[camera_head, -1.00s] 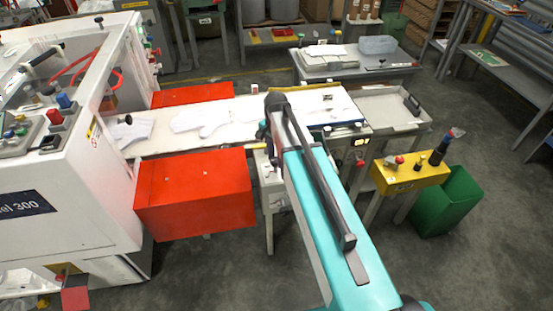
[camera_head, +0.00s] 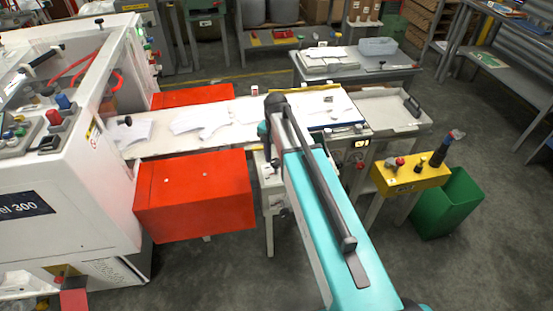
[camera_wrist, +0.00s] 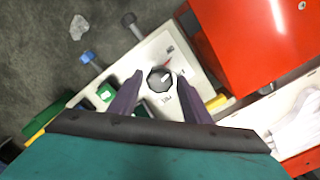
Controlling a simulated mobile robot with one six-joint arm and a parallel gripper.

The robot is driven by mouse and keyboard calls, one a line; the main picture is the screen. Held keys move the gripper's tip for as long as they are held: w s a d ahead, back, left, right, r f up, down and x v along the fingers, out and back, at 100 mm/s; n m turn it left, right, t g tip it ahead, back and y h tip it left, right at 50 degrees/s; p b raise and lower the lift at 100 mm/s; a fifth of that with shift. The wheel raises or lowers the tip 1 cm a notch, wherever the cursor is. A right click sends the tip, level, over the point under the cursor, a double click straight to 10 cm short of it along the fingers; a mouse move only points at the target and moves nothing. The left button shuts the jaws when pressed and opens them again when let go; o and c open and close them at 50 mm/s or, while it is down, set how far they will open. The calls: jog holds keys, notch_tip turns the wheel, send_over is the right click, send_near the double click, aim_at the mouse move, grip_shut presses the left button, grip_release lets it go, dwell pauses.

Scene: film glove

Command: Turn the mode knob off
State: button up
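The mode knob (camera_wrist: 160,78) is a dark, many-sided knob on a white panel (camera_wrist: 148,52) in the wrist view. A red mark and small print are on the panel near it; which setting it points to is too small to tell. My gripper (camera_wrist: 159,84) is open, with its two dark purple fingers on either side of the knob in the picture. I cannot tell whether the fingers touch it. In the head view the white control box (camera_head: 269,178) stands beside my teal arm, which partly hides it and my gripper.
A blue-headed control (camera_wrist: 87,57) and a green part (camera_wrist: 105,92) are left of the knob in the wrist view. A red box (camera_head: 195,195) stands left of the control box. A yellow button box (camera_head: 412,176) and green bin (camera_head: 447,203) are at right.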

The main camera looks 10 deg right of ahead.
aim_at(276, 162)
jog(key=shift+o, duration=0.4)
jog(key=shift+r, duration=0.15)
notch_tip(276, 162, up, 14)
jog(key=b, duration=0.3)
jog(key=shift+f, duration=0.25)
dwell(0.5)
jog(key=shift+s+f, duration=0.1)
jog(key=shift+s, duration=0.05)
dwell(0.3)
